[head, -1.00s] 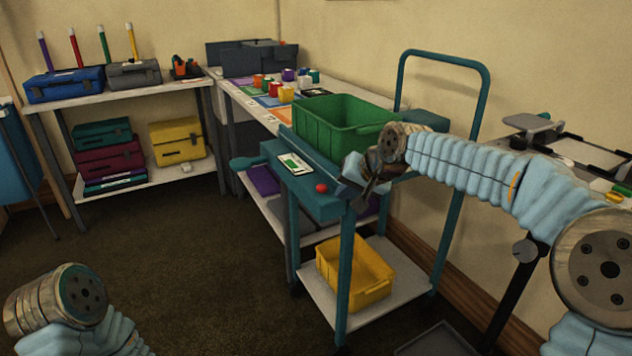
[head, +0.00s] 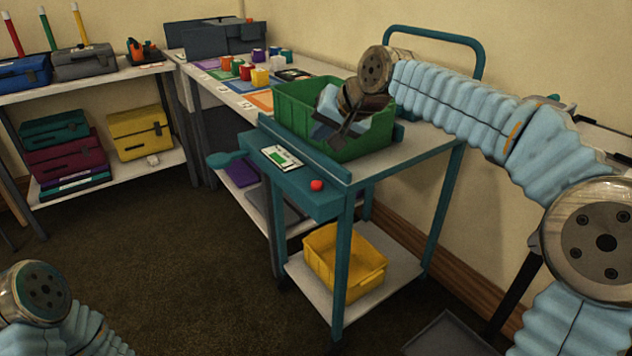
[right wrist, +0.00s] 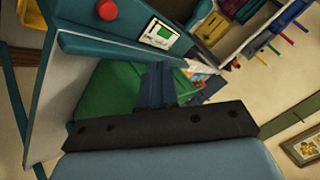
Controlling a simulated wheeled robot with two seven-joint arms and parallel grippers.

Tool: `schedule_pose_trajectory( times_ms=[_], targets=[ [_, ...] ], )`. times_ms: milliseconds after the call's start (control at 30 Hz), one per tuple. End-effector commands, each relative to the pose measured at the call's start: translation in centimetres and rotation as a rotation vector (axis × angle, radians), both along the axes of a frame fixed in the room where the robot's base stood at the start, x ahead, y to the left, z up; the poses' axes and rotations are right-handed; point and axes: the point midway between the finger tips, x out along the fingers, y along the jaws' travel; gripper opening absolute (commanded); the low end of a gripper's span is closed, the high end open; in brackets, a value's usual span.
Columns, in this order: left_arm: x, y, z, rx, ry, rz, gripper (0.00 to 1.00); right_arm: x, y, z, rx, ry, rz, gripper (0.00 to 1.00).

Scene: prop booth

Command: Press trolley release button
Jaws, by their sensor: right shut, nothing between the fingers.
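The teal trolley (head: 392,157) stands in the middle of the head view. My right gripper (head: 340,130) is shut and empty. It appears over the green crate (head: 300,112) on the trolley top, up and right of the button and apart from it. My left arm shows only at the lower left; its gripper is out of view.
A yellow bin (head: 345,262) sits on the trolley's lower shelf. A raised teal lip (head: 305,149) runs between ledge and crate. Shelves with toolboxes (head: 142,135) stand at left.

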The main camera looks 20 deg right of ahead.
Motion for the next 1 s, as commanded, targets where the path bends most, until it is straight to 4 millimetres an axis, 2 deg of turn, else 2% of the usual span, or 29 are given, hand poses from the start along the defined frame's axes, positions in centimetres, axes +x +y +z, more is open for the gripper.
schedule_pose_trajectory(
  times_ms=[167,300,500,700,1000],
  targets=[
    [0.0,0.0,0.0,0.000,0.000,0.000,0.43,-0.1,-0.1,-2.3,0.000,0.004,-0.001,0.00],
    [0.0,0.1,-2.4,0.002,-0.001,0.003,0.43,0.0,0.0,-5.0,0.000,0.002,-0.001,0.00],
    [0.0,0.2,-4.2,0.004,-0.001,0.007,0.43,0.0,0.0,-7.2,0.000,0.002,-0.001,0.00],
    [0.0,0.3,-4.9,0.006,-0.002,0.010,0.43,0.0,0.0,-8.1,0.000,0.002,-0.001,0.00],
    [0.1,0.3,-4.9,0.006,-0.003,0.010,0.43,0.0,0.0,-8.2,0.000,0.002,-0.001,0.00]
  ],
)
